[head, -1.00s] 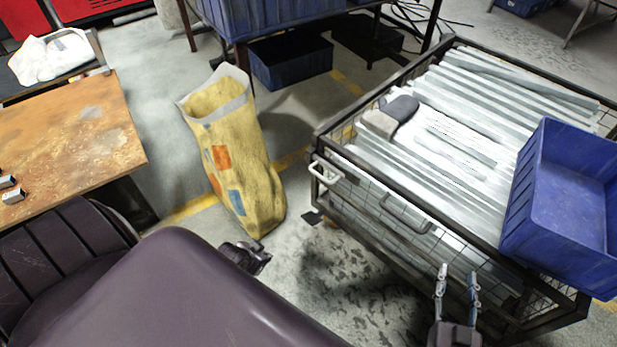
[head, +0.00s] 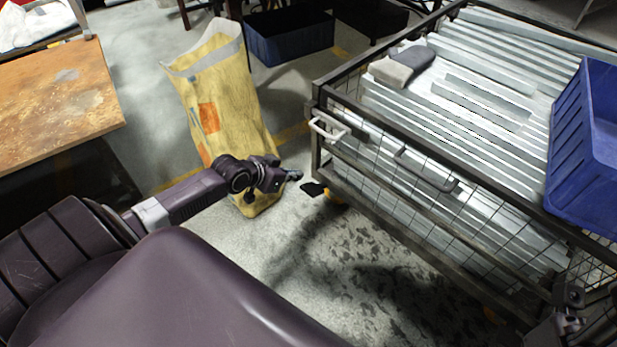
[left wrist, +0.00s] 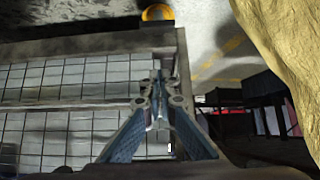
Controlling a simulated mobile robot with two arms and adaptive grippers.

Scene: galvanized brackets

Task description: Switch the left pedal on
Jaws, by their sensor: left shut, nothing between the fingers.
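A small black pedal (head: 313,188) sticks out low at the near left corner of the wire-mesh cart (head: 405,185), beside a yellow caster (head: 336,198). The caster also shows at the top of the left wrist view (left wrist: 157,13); the pedal cannot be made out there. My left gripper (head: 295,175) is shut and empty, just left of the pedal and apart from it in the picture. Its closed fingers show in the left wrist view (left wrist: 157,88) in front of the cart's mesh side. My right gripper (head: 569,308) is at the lower right by the cart; its fingers are unclear.
A yellow sack (head: 222,105) stands behind and close to my left gripper. The cart holds metal bars (head: 480,75), grey cloth-like items (head: 403,66) and a blue bin (head: 580,140). A wooden table (head: 55,95) is at left. The floor (head: 270,260) in front of the cart is clear.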

